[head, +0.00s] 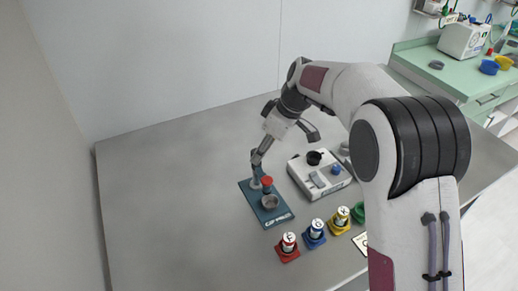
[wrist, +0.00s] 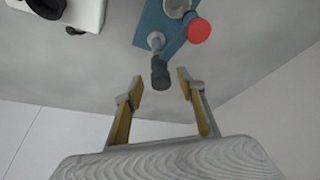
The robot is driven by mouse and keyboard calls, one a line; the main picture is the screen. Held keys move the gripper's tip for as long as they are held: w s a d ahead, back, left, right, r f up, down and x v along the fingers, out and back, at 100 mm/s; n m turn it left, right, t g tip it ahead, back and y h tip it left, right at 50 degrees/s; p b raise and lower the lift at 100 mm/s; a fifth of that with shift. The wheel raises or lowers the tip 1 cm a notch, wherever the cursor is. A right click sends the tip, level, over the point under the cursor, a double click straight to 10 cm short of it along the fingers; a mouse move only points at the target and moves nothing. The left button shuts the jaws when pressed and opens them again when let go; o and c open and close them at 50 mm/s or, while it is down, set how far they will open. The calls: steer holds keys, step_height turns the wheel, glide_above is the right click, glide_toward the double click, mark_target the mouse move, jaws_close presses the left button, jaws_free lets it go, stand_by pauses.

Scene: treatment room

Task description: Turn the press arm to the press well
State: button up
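The press has a blue base plate (head: 281,216) with a round grey press well (head: 270,203) on it. In the wrist view the base (wrist: 150,22) and part of the well (wrist: 175,8) show at the top. A grey post (wrist: 156,40) stands on the base. A dark handle (wrist: 160,74) extends from near the post toward my gripper. The red press head (wrist: 198,31) is beside the well, not over it; it also shows in the head view (head: 267,181). My gripper (wrist: 160,78) is open, with the dark handle's end between its fingertips in the picture; contact is not visible.
A white device (head: 316,176) stands right of the press. Red (head: 288,247), blue (head: 314,234) and yellow (head: 340,220) holders with labelled cans stand in front. The table (head: 160,190) is clear on the left. A green cabinet (head: 440,68) is at the back right.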

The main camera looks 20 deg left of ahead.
steer(key=s+d, duration=0.1)
steer(key=d, duration=1)
steer(key=shift+s, duration=0.25)
